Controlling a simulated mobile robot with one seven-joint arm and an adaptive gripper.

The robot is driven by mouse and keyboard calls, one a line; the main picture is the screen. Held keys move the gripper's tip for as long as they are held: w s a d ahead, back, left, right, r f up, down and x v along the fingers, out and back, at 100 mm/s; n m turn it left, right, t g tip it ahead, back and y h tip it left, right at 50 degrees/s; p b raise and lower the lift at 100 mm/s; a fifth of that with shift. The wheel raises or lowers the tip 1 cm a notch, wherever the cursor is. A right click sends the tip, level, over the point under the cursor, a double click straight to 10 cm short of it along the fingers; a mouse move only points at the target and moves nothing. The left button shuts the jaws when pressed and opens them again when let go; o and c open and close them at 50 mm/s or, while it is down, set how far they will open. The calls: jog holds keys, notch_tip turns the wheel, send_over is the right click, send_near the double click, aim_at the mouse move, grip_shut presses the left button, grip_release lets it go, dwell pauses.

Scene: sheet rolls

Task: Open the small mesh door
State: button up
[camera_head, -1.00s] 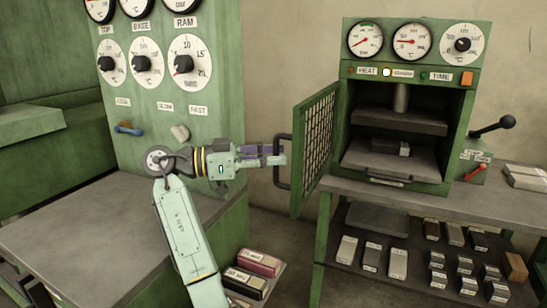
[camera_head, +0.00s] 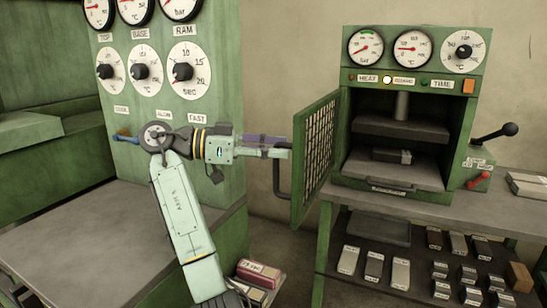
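The small mesh door (camera_head: 317,152) stands swung out from the left side of the green press cabinet, with the press opening uncovered. Its dark bar handle (camera_head: 277,178) is on the door's left side, and its upper part is hidden behind my fingers. My gripper (camera_head: 287,149) points right, with its fingertips overlapping the upper handle and close to the door's free edge. I cannot tell whether the fingers touch the handle or how far apart they are.
Inside the press, a dark block (camera_head: 391,156) lies on the lower plate. A gauge panel (camera_head: 180,95) stands behind my arm. A grey bench (camera_head: 75,230) is at left. Below the press, a shelf (camera_head: 350,268) holds several blocks. Boxes (camera_head: 258,275) lie low beside it.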

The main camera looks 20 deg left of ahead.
notch_tip(320, 180, up, 6)
jog(key=t, duration=0.1)
jog(key=shift+w+a+r+t+h, duration=0.2)
jog(key=shift+w+t+h, duration=0.1)
jog(key=shift+t+h, duration=0.1)
jog(key=f, duration=0.1)
jog(key=f+g, duration=0.1)
jog(key=f, duration=0.1)
jog(key=s+f+g+y, duration=0.1)
jog(key=f, duration=0.1)
jog(key=shift+s+d, duration=0.1)
jog(key=shift+d, duration=0.2)
jog(key=shift+s+r, duration=0.25)
jog(key=shift+r, duration=0.05)
jog(key=w+a+p, duration=0.2)
jog(key=a+p, duration=0.7)
jog(key=p, duration=0.1)
jog(key=shift+p, duration=0.3)
jog(key=shift+w+a+p, duration=0.15)
jog(key=shift+a+p, duration=0.35)
jog(key=shift+a, duration=0.3)
jog(key=shift+a+f, duration=0.3)
jog(key=shift+a, duration=0.4)
jog(key=shift+c, duration=1.2)
